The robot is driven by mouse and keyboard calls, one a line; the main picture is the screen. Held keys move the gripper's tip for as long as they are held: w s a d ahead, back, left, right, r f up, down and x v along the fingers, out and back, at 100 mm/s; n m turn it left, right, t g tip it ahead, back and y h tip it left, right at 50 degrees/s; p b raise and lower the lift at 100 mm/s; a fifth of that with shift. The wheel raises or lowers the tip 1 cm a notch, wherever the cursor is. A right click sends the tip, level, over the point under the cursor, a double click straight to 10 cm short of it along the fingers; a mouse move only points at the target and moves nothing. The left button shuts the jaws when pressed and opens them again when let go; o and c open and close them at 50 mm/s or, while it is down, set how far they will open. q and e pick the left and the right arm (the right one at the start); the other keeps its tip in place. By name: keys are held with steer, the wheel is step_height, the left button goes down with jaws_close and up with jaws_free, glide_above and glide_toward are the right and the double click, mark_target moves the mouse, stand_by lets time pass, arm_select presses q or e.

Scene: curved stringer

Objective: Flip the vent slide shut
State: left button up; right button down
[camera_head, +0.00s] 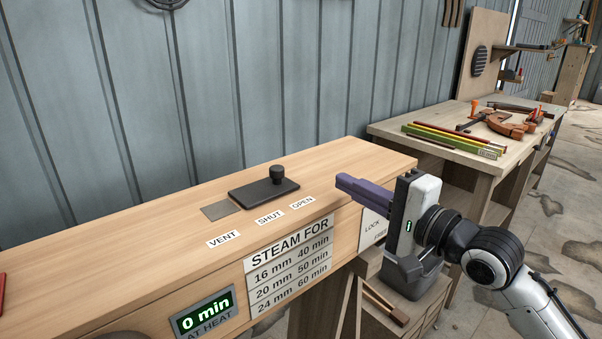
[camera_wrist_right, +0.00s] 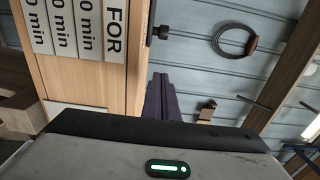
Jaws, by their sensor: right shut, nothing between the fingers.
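The vent slide (camera_head: 255,195) is a flat dark plate on the wooden box top. Its black knob (camera_head: 277,174) stands toward the plate's right end, roughly behind the OPEN label (camera_head: 302,202). A grey square (camera_head: 220,210) lies bare at the plate's left end, near the VENT label (camera_head: 223,239). The SHUT label (camera_head: 269,217) sits between the two. My right gripper (camera_head: 345,183) is shut and empty, its purple fingers pointing left, right of the slide and apart from it. In the wrist view the fingers (camera_wrist_right: 161,95) point toward the dark knob (camera_wrist_right: 160,32). My left gripper is out of view.
The box front carries a steam-time sign (camera_head: 290,257) and a display (camera_head: 207,315) reading 0 min. A workbench (camera_head: 450,143) with clamps and coloured strips stands behind at right. A corrugated wall (camera_head: 250,80) runs behind the box. The box top around the slide is clear.

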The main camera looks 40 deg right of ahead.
mark_target(268, 204)
steer(key=w, duration=0.8)
steer(key=shift+w+a+r+p, duration=0.1)
steer(key=shift+a+r+p, duration=0.05)
steer(key=shift+a+p, duration=0.15)
steer(key=a, duration=0.3)
steer(key=shift+w+a, duration=0.15)
steer(key=shift+w, duration=0.1)
steer(key=shift+a+p, duration=0.3)
steer(key=shift+a, duration=0.3)
steer(key=a+p, duration=0.3)
steer(key=a, duration=0.3)
steer(key=shift+s+p, duration=0.2)
steer(key=shift+p, duration=0.2)
steer(key=shift+a, duration=0.45)
steer(key=shift+f, duration=0.2)
